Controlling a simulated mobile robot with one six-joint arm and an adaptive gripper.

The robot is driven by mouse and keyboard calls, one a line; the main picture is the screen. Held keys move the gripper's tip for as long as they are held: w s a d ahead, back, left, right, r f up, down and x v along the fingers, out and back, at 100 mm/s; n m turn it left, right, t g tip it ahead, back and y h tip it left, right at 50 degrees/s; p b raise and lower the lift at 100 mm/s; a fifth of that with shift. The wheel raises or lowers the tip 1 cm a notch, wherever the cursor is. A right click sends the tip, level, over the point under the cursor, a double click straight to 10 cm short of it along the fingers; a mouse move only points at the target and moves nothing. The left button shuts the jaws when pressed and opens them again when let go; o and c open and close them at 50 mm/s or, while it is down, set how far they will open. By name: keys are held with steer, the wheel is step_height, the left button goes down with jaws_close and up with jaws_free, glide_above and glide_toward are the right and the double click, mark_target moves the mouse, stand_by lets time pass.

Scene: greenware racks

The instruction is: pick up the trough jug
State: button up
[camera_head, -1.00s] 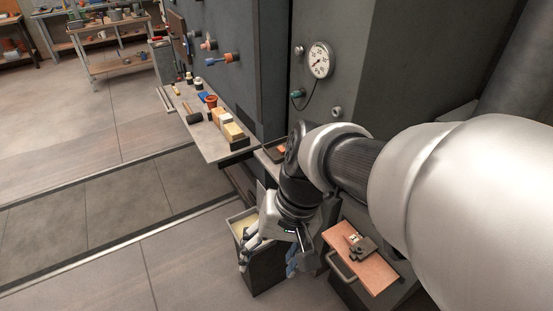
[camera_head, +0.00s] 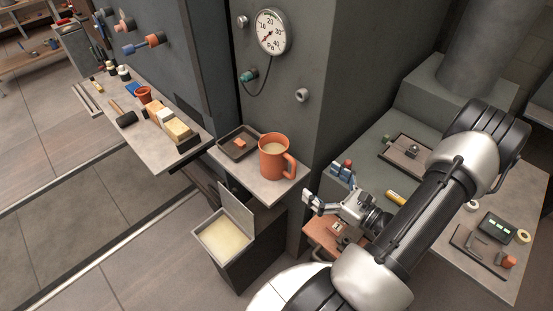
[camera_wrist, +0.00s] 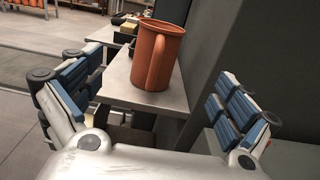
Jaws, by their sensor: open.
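The trough jug, taken to be the orange-brown jug (camera_head: 274,160), stands upright on a small grey shelf (camera_head: 262,192) below the gauge. Pale contents show inside it, and its handle is on the right. In the wrist view the jug (camera_wrist: 157,60) is ahead, between my fingers and beyond them, with its handle facing me. My gripper (camera_head: 328,188) is open and empty, to the right of the jug and apart from it. In the wrist view my gripper (camera_wrist: 148,100) shows both padded fingers spread wide.
A dark tray (camera_head: 238,146) with a small orange block sits left of the jug. A dark wall with a gauge (camera_head: 271,31) rises behind. An open bin (camera_head: 222,240) stands below the shelf. A long shelf (camera_head: 150,150) with tools is at left; a cluttered bench (camera_head: 490,285) at right.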

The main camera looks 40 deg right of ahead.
mark_target(290, 159)
steer(key=w, duration=0.4)
steer(key=w+b, duration=0.1)
steer(key=w, duration=0.3)
steer(key=w+b, duration=0.1)
steer(key=w, duration=0.3)
steer(key=shift+a+f, duration=0.2)
steer(key=shift+a, duration=0.2)
steer(key=w, duration=0.1)
steer(key=w+b, duration=0.1)
steer(key=w+a, duration=0.1)
steer(key=w, duration=0.1)
steer(key=shift+w+f, duration=0.1)
steer(key=shift+f, duration=0.2)
steer(key=shift+w+b, duration=0.3)
steer(key=shift+w, duration=0.2)
steer(key=shift+r, duration=0.1)
steer(key=shift+c, duration=0.5)
steer(key=c, duration=1.6)
steer(key=shift+r, duration=0.2)
steer(key=shift+r+p, duration=1.8)
steer(key=shift+r, duration=3)
